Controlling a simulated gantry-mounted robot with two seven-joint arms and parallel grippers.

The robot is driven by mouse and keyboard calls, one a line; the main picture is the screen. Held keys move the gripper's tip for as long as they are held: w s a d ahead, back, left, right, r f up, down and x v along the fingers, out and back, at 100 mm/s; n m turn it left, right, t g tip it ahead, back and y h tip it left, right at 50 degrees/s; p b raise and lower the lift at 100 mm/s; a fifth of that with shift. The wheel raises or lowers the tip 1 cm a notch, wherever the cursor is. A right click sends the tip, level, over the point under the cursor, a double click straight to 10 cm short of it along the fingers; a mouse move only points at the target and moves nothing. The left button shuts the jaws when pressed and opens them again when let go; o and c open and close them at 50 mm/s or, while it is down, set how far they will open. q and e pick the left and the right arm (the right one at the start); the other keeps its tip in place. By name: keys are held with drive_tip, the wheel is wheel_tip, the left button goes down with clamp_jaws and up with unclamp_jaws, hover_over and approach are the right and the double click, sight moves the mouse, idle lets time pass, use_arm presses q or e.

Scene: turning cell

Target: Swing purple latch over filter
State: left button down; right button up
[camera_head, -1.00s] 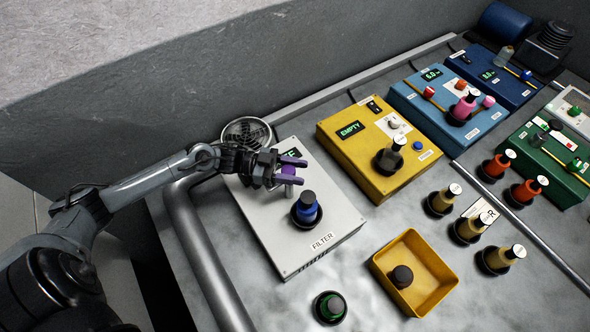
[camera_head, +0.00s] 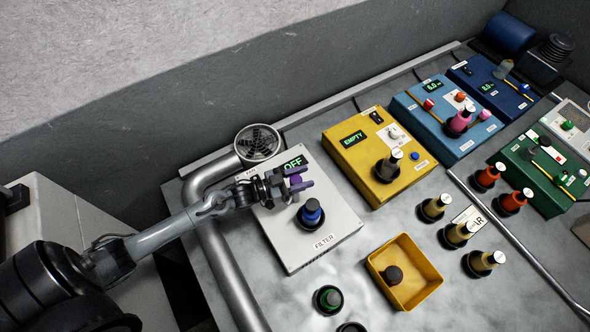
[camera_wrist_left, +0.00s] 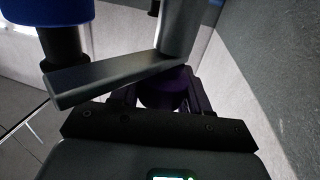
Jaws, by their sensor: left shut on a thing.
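The white-grey box labelled FILTER (camera_head: 283,238) stands at the left of the bench, with a display reading OFF (camera_head: 293,164). A blue-collared, dark-capped bottle (camera_head: 312,211) stands upright in a round socket on it; its blue part also shows in the left wrist view (camera_wrist_left: 64,14). My left gripper (camera_head: 298,179) is just behind the bottle, shut on the purple latch knob (camera_head: 296,182). In the left wrist view the knob (camera_wrist_left: 164,93) sits between the fingers, beside a grey bar (camera_wrist_left: 110,79). The fingers partly hide the latch, so its exact angle is unclear.
A round fan (camera_head: 258,143) and grey pipe (camera_head: 222,262) border the box. A yellow box (camera_head: 350,160) stands to its right. A yellow tray (camera_head: 428,289) and a green-collared bottle (camera_head: 329,299) are in front. Several tan bottles stand further right.

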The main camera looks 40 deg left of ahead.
use_arm(q)
drive_tip(key=shift+r+n+t+y+p, duration=0.25)
drive_tip(key=shift+n+t+y+p, duration=0.45)
drive_tip(key=shift+n+y, duration=0.4)
drive_tip(key=y, duration=0.1)
drive_tip(key=n+y+p, duration=0.1)
drive_tip(key=y, duration=0.1)
drive_tip(key=shift+w+a+n+t, duration=0.1)
drive_tip(key=shift+a+n+t, duration=0.05)
drive_tip(key=shift+n+t, duration=0.2)
drive_tip(key=n+y, duration=0.1)
drive_tip(key=n+y+p, duration=0.1)
drive_tip(key=y, duration=0.1)
drive_tip(key=shift+a+f+t+y, duration=0.15)
drive_tip(key=shift+a+t+y, duration=0.05)
drive_tip(key=shift+t+y, duration=0.1)
drive_tip(key=shift+a+n+y+p, duration=0.2)
drive_tip(key=shift+n+y+p, duration=0.15)
drive_tip(key=shift+n+y, duration=1.15)
use_arm(e)
drive_tip(key=shift+w+a+r, duration=0.15)
drive_tip(key=shift+r, duration=1.1)
drive_tip(key=shift+w+a+r, duration=0.1)
drive_tip(key=shift+r, duration=1.1)
use_arm(q)
drive_tip(key=shift+a+f+y, duration=0.1)
drive_tip(key=shift+y, duration=0.5)
drive_tip(key=c, duration=0.6)
unclamp_jaws()
